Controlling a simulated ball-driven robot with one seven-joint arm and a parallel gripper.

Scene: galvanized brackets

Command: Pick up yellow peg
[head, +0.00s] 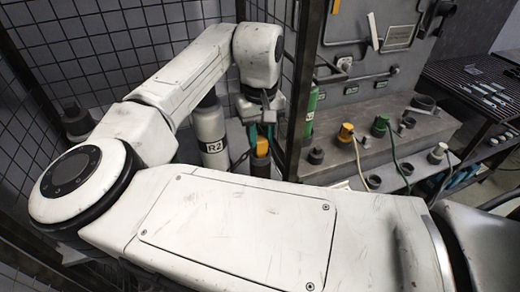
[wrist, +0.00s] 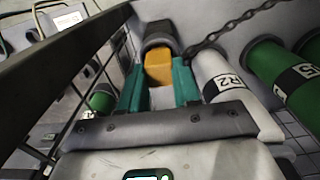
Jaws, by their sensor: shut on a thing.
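The yellow peg (head: 262,147) is at the end of my gripper (head: 260,137), left of a dark post in the head view. In the wrist view the peg (wrist: 158,72) sits between the two teal fingers of my gripper (wrist: 158,84). The fingers are shut on it. A dark round part (wrist: 158,36) adjoins the peg's far end; a dark part also shows below the peg in the head view. I cannot tell whether this is part of the peg or a separate holder. My white arm hides what is lower down.
A white cylinder marked R2 (head: 211,135) stands close on the left. A green cylinder (head: 311,108) is behind the dark post (head: 303,80). A chain (wrist: 235,20) hangs nearby.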

